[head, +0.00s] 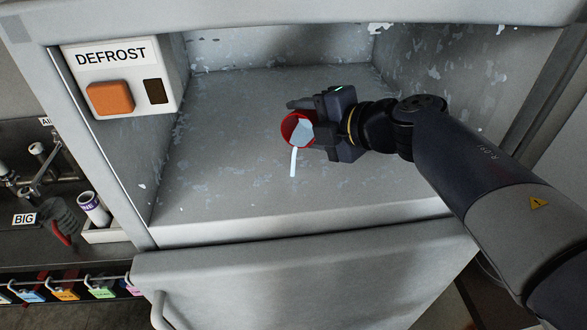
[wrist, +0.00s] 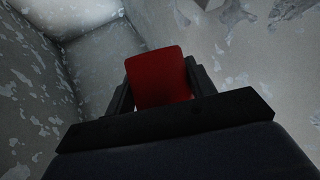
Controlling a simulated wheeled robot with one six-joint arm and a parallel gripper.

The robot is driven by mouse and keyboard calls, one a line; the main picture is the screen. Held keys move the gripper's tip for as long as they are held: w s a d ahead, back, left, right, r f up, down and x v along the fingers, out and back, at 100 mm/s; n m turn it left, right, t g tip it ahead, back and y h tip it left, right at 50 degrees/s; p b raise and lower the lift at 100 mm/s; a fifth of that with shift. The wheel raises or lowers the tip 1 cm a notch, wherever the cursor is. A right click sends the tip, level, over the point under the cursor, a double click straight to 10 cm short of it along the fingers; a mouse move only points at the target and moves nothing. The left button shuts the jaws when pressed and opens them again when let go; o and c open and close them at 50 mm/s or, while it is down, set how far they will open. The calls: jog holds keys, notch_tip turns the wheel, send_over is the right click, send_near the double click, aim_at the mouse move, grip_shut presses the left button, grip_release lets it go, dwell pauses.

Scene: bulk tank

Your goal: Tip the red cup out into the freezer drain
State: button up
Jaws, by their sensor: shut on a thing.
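The red cup (head: 288,128) is held inside the freezer compartment (head: 235,195), above its floor. My gripper (head: 310,118) is shut on the cup, coming in from the right. The cup is tipped, with its mouth toward the lower left in the head view. Pale liquid shows in the mouth, and a thin white stream (head: 293,162) falls from its lower rim. In the wrist view the red cup (wrist: 158,75) sits between the two dark jaws (wrist: 160,88). I cannot make out a drain in either view.
A DEFROST panel (head: 122,78) with an orange button (head: 110,98) is on the left of the opening. The lower door (head: 310,270) hangs below the front edge. Frost patches cover the walls. A bench with a white cylinder (head: 93,208) and several coloured padlocks is at left.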

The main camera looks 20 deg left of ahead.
jog(key=shift+s, duration=0.1)
jog(key=shift+s+f+n+t+b, duration=0.2)
jog(key=shift+f+n+t+b, duration=0.35)
jog(key=shift+b, duration=1.2)
jog(key=r+m+p, duration=0.1)
jog(key=r+p, duration=0.1)
jog(key=p, duration=0.2)
jog(key=shift+w+r+g, duration=0.1)
jog(key=shift+w+g, duration=0.1)
jog(key=shift+g, duration=0.15)
jog(key=shift+w+f+m+g, duration=0.5)
jog(key=shift+w+f, duration=0.2)
jog(key=shift+f, duration=0.1)
jog(key=r+g+p, duration=0.1)
jog(key=p, duration=0.4)
jog(key=shift+w+m, duration=0.15)
jog(key=shift+m, duration=0.2)
jog(key=shift+r+h+p, duration=0.1)
jog(key=shift+h+p, duration=0.2)
jog(key=shift+p, duration=0.85)
